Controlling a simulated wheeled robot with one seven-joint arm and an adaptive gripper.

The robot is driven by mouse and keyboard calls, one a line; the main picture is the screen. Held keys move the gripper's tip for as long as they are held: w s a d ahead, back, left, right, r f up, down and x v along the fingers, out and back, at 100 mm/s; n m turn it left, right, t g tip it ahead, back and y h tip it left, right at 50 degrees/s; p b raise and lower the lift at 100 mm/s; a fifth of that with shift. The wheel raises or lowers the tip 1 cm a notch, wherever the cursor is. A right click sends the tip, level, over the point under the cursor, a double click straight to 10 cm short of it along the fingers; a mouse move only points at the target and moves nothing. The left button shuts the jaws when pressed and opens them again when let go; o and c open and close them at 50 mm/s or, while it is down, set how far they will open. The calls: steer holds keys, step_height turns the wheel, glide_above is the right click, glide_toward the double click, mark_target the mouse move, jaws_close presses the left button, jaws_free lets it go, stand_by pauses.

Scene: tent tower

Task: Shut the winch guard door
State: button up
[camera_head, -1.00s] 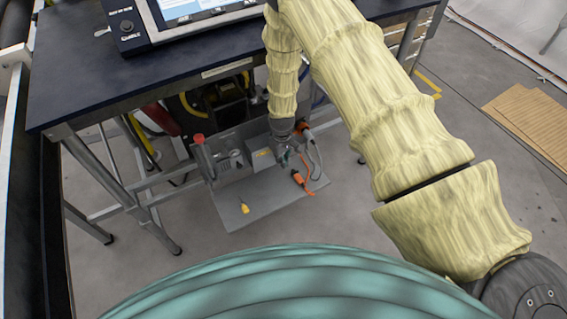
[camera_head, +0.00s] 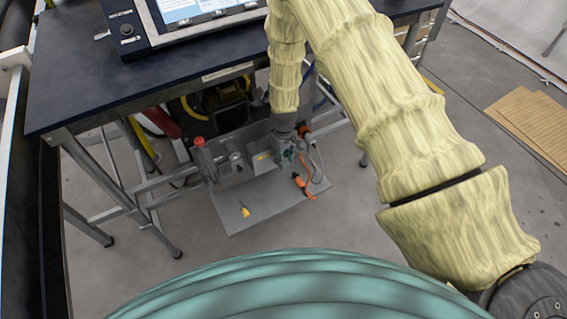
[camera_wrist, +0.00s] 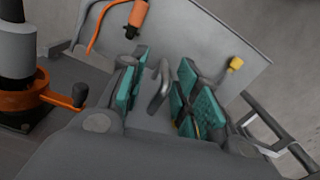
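A grey flat panel (camera_head: 272,207), which looks like the winch guard door, juts out low in front of a grey unit under the table; how it is hinged I cannot tell. It also fills the upper middle of the wrist view (camera_wrist: 215,45). A bent grey handle (camera_wrist: 159,86) stands between my fingers in the wrist view. My gripper (camera_wrist: 163,95) is open, with a teal pad on either side of the handle and gaps visible. In the head view my gripper (camera_head: 287,156) reaches down at the unit, and the handle is hard to make out.
An orange part (camera_head: 303,187) on a cord and a yellow tag (camera_head: 245,212) are at the panel. A red knob (camera_head: 199,142) tops a post at left. The dark table (camera_head: 130,75) overhangs the unit, with metal legs around it. Floor in front is clear.

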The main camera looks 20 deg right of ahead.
steer(key=r, duration=0.5)
steer(key=shift+a+r, duration=0.25)
steer(key=shift+w+d+r, duration=0.1)
steer(key=shift+r, duration=0.3)
steer(key=shift+s+r, duration=0.2)
steer(key=shift+r, duration=1.15)
steer(key=shift+s, duration=0.1)
steer(key=s+d+f+m+p, duration=0.1)
steer(key=s+f+m+p, duration=0.15)
steer(key=s, duration=1.15)
steer(key=s+d+f+m+p, duration=0.1)
steer(key=s+d+f+p, duration=0.15)
steer(key=s, duration=1.25)
steer(key=s+a+r+m+p, duration=0.1)
steer(key=s+r+p, duration=0.1)
steer(key=s, duration=0.9)
steer(key=shift+s+a+r, duration=0.25)
steer(key=shift+a, duration=0.15)
